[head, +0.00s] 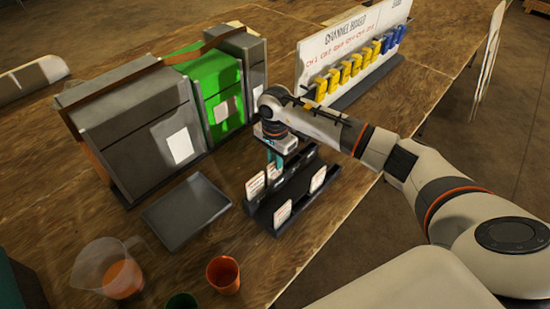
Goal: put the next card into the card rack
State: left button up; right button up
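The card rack (296,198) is a dark stepped holder on the wooden table, in the middle of the head view. White cards stand in it: one at the left (255,186), one at the front (282,214), one at the right (318,179). Another pale card (273,171) shows right below my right gripper (273,160). My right gripper points down at the back part of the rack. Its fingers are small and partly hidden, so I cannot tell whether they hold that card. My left gripper is not in view.
A grey tray (188,212) lies left of the rack. Grey boxes (135,125) and a green box (217,85) stand behind it. A channel board (352,45) with yellow and blue pieces stands at the back. A clear jug (101,266) and an orange cup (223,274) stand in front.

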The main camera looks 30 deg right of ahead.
jog(key=shift+o, duration=1)
jog(key=shift+r, duration=0.2)
notch_tip(320, 180, up, 12)
jog(key=b, duration=0.1)
jog(key=shift+f+b, duration=0.15)
jog(key=shift+b, duration=0.25)
